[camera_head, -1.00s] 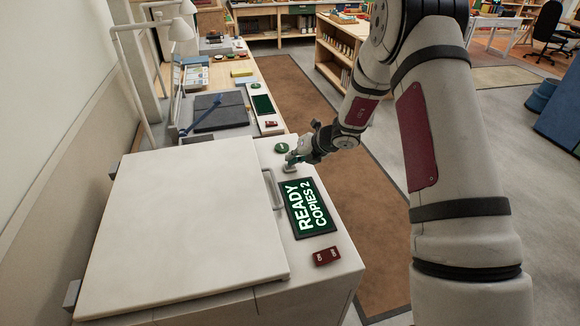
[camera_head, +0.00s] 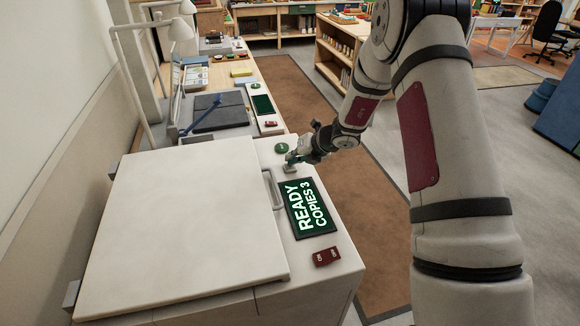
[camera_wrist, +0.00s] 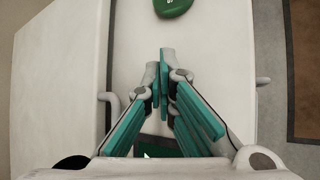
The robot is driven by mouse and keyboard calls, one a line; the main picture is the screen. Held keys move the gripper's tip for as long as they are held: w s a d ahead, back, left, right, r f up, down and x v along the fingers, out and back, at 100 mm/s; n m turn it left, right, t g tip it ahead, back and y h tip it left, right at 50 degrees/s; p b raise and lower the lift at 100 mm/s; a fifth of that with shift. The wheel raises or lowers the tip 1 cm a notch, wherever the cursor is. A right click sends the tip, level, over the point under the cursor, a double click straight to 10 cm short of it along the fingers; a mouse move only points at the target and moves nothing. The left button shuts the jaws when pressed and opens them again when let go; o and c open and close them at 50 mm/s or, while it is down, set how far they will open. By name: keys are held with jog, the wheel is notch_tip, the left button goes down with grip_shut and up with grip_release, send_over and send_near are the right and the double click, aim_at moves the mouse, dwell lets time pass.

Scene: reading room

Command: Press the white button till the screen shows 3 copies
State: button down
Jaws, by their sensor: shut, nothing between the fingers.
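The copier's screen (camera_head: 308,208) is lit and reads READY, COPIES 3. My gripper (camera_head: 291,160) is shut and empty, its fingertips low over the panel between the screen and the green button (camera_head: 281,148). In the wrist view the teal fingers of my gripper (camera_wrist: 162,72) meet just below the green button (camera_wrist: 172,7). A small pale piece, likely the white button (camera_head: 290,169), shows at the fingertips. In the wrist view the fingers hide it. I cannot tell whether the fingertips are touching it.
A red switch (camera_head: 326,256) lies on the panel below the screen. The large white lid (camera_head: 190,220) with its grey handle (camera_head: 272,188) is closed on the left. A second machine with a dark lid (camera_head: 220,112) stands beyond the copier. Brown carpet lies to the right.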

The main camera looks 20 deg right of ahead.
jog(key=shift+r, duration=0.65)
jog(key=shift+r+p, duration=0.4)
jog(key=shift+r, duration=2.1)
jog(key=shift+r, duration=0.1)
jog(key=s+a+r+n+g, duration=0.1)
jog(key=s+a+r+n, duration=0.3)
jog(key=s+r+n, duration=0.5)
jog(key=s+a+r+n+g, duration=0.1)
jog(key=s+a+r+n, duration=0.2)
jog(key=s+r+n, duration=0.7)
jog(key=s+d+r+n+h, duration=0.2)
jog(key=s+d+n, duration=0.1)
jog(key=s+n, duration=0.6)
jog(key=s+d+r+n+h, duration=0.3)
jog(key=s+n, duration=0.6)
jog(key=s, duration=0.5)
jog(key=shift+s+r+n, duration=0.2)
jog(key=shift+s+n, duration=0.1)
jog(key=shift+n, duration=0.1)
